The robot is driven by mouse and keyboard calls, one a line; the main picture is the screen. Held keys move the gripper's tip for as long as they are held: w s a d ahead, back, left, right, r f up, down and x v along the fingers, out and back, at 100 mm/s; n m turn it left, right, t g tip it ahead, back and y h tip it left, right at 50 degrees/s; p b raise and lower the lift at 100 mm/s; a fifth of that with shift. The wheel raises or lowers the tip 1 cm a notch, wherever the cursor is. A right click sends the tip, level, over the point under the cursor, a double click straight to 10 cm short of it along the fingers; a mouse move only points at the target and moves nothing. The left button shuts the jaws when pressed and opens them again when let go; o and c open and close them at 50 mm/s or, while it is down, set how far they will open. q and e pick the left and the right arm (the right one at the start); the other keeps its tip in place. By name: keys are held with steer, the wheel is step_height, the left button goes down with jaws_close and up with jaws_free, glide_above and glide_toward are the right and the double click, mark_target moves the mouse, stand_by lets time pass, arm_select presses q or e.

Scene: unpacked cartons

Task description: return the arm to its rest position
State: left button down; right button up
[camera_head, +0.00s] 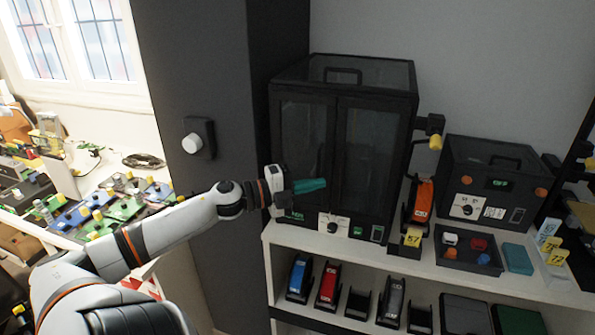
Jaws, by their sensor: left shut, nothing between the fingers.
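My left arm (165,228) comes in from the lower left and reaches out to the middle of the view. My left gripper (322,185) has teal fingers that are together, with nothing visible between them. It is in front of the lower part of a black cabinet (345,77) with two dark glazed doors, just above its control panel. I cannot tell whether the fingertips touch the door. My right gripper does not show.
A white shelf (288,238) carries the cabinet, an orange device (421,201), a black box unit (495,160) and a tray (470,262). Several devices stand on the level below. A dark pillar with a white knob (192,143) rises left. A cluttered table (60,229) stands far left.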

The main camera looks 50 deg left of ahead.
arm_select(q)
steer(key=shift+s+a+r, duration=0.1)
steer(key=shift+s+a, duration=0.95)
steer(key=shift+s, duration=0.3)
